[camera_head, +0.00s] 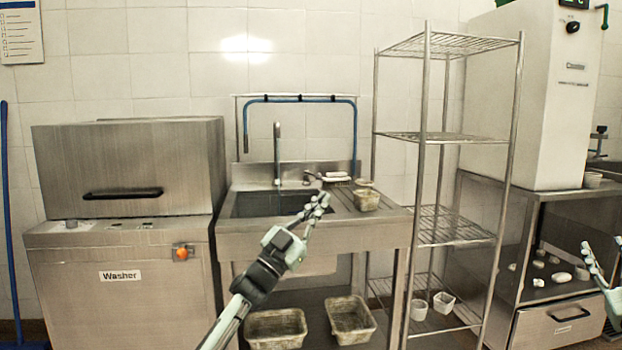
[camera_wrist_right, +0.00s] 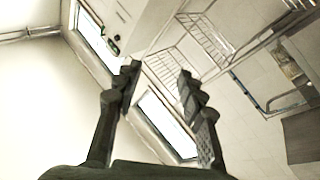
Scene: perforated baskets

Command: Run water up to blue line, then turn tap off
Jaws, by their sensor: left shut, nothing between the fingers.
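The tall metal tap (camera_head: 277,150) rises behind the sink (camera_head: 245,222) in the head view. I cannot make out running water. The blue line and any water level inside the basin are not discernible from here. A small lever or fitting (camera_head: 312,175) is right of the tap. My left gripper (camera_head: 322,200) is shut and empty, in front of the sink's right side and apart from the tap. My right gripper (camera_head: 588,255) is at the far right edge of the head view, away from the sink. In the right wrist view its fingers (camera_wrist_right: 158,80) are spread with nothing between them.
A basket (camera_head: 367,202) stands on the drainboard. Two perforated baskets (camera_head: 276,330) (camera_head: 351,322) are below the sink. A washer (camera_head: 130,290) is at left. A wire rack (camera_head: 445,137) is at right, beside a steel counter (camera_head: 540,300). A blue hose (camera_head: 300,99) arches above the sink.

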